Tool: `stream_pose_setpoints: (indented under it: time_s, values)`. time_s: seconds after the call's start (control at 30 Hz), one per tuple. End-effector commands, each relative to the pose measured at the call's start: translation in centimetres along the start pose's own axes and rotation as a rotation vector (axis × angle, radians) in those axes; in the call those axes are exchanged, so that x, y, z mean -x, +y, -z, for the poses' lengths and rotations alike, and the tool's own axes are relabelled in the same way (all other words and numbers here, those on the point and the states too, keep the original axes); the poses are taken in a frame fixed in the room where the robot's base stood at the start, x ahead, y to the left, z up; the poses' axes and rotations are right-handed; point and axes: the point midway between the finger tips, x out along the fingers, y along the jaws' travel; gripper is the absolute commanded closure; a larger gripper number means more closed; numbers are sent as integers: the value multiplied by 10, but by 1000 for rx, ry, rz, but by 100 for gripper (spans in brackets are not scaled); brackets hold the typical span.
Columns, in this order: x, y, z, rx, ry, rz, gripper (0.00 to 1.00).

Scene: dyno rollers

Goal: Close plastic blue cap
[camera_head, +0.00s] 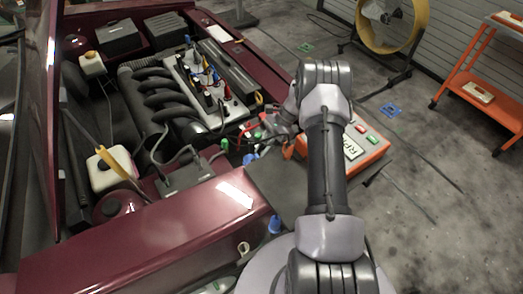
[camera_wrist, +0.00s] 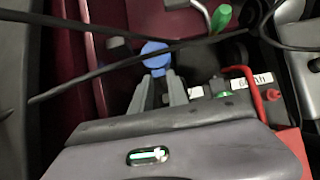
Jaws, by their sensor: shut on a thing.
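The plastic blue cap (camera_wrist: 155,50) shows in the wrist view just at the tips of my two grey fingers. My gripper (camera_wrist: 158,76) is shut on it, though the exact contact is partly hidden. In the head view a blue piece (camera_head: 250,157) shows at the end of my arm, at the front right corner of the engine bay. My gripper (camera_head: 264,143) is small and partly hidden there.
A dark cable (camera_wrist: 105,68) crosses the wrist view near the cap. A green handle (camera_wrist: 221,17) and a battery with a red cable (camera_wrist: 270,105) are close by. In the head view an orange box (camera_head: 365,148) stands right of the car; an orange cart (camera_head: 480,95) is farther right.

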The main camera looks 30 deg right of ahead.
Motion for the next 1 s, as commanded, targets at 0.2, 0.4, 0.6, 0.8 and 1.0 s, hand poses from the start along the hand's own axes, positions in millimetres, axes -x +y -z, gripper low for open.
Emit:
stream_pose_setpoints:
  time_s: [0.2, 0.4, 0.6, 0.8, 1.0]
  values:
    - [-2, 1, 6, 2, 7, -1, 100]
    - [-2, 1, 6, 2, 7, -2, 100]
    - [-3, 2, 6, 2, 7, -3, 76]
    - [-2, 1, 5, 1, 5, -2, 58]
    - [-1, 1, 4, 1, 4, -1, 58]
